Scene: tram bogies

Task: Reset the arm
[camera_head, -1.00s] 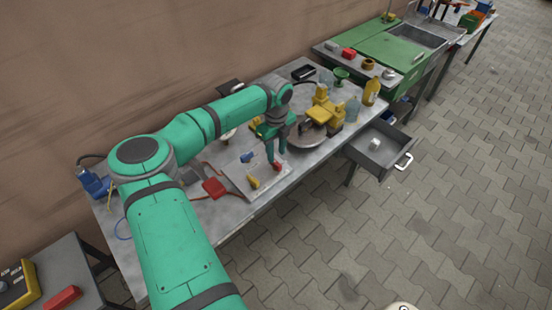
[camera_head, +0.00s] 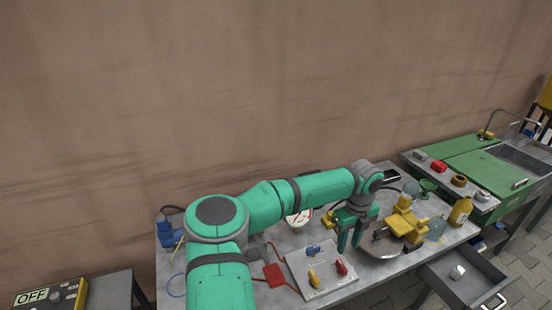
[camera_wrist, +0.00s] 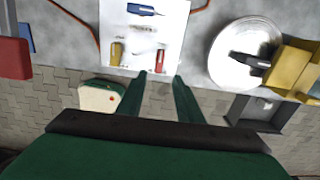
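My green arm reaches from the lower left over the workbench in the head view. My gripper (camera_head: 350,238) points down above the bench, between a pale board and a round metal disc. In the wrist view my gripper's two green fingers (camera_wrist: 160,85) are apart with nothing between them. The board (camera_head: 326,272) carries a blue item (camera_head: 313,251), a yellow item (camera_head: 314,278) and a red item (camera_head: 342,268). The board also shows in the wrist view (camera_wrist: 140,45).
A yellow machine (camera_head: 405,226) stands by the disc (camera_head: 380,250). A yellow bottle (camera_head: 460,211) stands at the bench's right end. An open drawer (camera_head: 466,280) juts out at the front right. A green sink unit (camera_head: 480,165) stands further right. A brown wall is behind.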

